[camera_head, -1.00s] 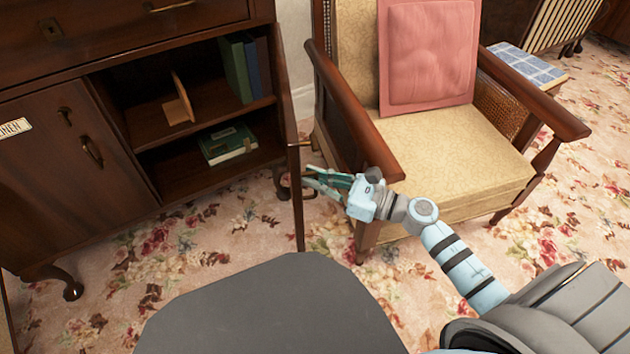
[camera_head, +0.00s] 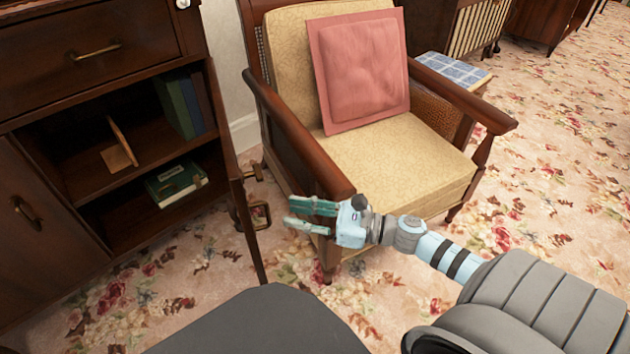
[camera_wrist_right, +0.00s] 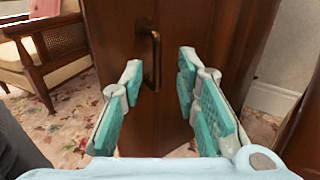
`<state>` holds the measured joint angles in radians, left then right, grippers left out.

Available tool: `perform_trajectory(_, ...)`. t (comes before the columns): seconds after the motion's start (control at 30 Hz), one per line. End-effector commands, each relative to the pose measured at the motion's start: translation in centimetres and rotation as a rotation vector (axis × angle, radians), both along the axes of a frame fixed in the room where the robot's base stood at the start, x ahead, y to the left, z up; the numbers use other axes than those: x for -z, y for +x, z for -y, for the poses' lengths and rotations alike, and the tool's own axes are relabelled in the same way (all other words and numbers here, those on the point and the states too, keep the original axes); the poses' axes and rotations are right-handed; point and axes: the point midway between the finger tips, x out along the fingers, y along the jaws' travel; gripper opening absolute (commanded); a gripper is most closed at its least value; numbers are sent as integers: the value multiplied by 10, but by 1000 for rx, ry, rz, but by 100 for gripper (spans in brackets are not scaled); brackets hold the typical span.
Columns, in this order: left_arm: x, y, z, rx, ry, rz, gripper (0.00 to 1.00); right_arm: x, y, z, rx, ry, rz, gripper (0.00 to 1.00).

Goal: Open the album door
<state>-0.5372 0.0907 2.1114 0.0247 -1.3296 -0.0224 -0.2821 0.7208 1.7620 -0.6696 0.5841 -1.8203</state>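The dark wooden album door (camera_head: 236,170) stands swung well open and shows nearly edge-on in the head view. Its metal handle (camera_head: 260,215) is on the side facing my right gripper (camera_head: 290,213). That gripper is open and empty, a short gap to the right of the handle. In the right wrist view the door (camera_wrist_right: 175,105) is straight ahead, and the upright handle (camera_wrist_right: 153,60) shows beyond and between the spread fingers (camera_wrist_right: 158,82). My left gripper is not in view.
The open cabinet compartment (camera_head: 75,130) holds several books (camera_head: 178,182) and a small wooden stand (camera_head: 120,148). An armchair (camera_head: 400,160) with a pink cushion (camera_head: 360,68) stands close behind my right gripper. Floral carpet (camera_head: 560,180) is clear at the right.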

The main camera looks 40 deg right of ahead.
Motion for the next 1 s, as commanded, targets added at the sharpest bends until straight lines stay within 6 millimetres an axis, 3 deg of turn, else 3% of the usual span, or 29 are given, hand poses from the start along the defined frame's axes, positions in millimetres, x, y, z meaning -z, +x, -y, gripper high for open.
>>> perform_trajectory(0.2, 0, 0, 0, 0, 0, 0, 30, 1, -34, 27, -5, -2, -4, 29)
perform_trajectory(0.53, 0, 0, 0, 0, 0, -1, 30, 0, -41, 35, 1, 1, 2, 29)
perform_trajectory(0.67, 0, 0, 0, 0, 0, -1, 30, 2, -38, 34, 32, 42, -36, 11)
perform_trajectory(0.73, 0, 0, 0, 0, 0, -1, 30, 10, -30, 35, 127, 159, -147, 0)
perform_trajectory(0.87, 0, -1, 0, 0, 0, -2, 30, 47, -20, 45, 507, 702, -555, 0)
perform_trajectory(0.93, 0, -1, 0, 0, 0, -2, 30, 77, -35, 48, 786, 1137, -795, 0)
perform_trajectory(1.0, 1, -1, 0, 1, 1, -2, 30, 106, -66, 45, 1074, 1581, -971, 0)
